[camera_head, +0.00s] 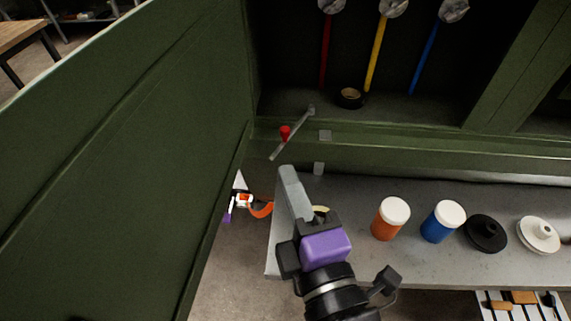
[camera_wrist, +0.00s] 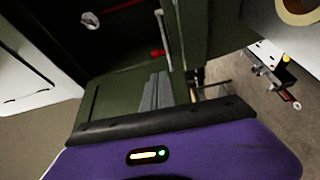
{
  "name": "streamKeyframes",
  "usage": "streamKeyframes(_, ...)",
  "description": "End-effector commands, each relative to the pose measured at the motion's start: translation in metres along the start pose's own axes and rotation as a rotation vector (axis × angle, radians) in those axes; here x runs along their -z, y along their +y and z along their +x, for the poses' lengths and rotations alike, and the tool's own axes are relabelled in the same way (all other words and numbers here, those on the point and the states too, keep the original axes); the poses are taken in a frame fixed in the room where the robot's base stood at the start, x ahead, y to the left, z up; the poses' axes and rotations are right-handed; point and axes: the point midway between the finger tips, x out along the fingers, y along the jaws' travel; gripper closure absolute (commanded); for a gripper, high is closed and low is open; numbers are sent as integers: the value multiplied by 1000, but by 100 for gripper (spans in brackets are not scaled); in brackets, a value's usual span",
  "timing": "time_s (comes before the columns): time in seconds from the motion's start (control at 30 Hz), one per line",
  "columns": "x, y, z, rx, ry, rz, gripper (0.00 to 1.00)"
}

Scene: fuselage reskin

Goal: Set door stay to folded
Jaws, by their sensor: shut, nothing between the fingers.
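The door stay (camera_head: 297,124) is a thin grey bar with a red knob (camera_head: 285,133). It slants from the bay's floor edge out over the front sill, its lower end towards the open green door (camera_head: 130,150). In the wrist view the stay (camera_wrist: 164,32) and its red knob (camera_wrist: 157,53) show beyond my fingers. My gripper (camera_head: 288,172) is shut and empty, its grey fingers pointing up towards the stay. The fingertips are just below the stay's lower end in the head view and look apart from it. My fingers also show in the wrist view (camera_wrist: 158,78).
A grey bench (camera_head: 365,262) holds an orange jar (camera_head: 386,225), a blue jar (camera_head: 438,228), and black (camera_head: 486,232) and white (camera_head: 539,236) round parts. A dark tape roll (camera_head: 349,98) lies in the bay below red, yellow and blue rods. The door bounds the left side.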

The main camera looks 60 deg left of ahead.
Motion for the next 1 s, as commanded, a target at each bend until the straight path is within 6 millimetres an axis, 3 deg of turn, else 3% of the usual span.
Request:
streamKeyframes(0.3,1,4,56,0,3,0,100)
streamKeyframes(0.5,1,2,79,1,1,1,100)
streamKeyframes(1.0,0,0,86,-1,0,1,100)
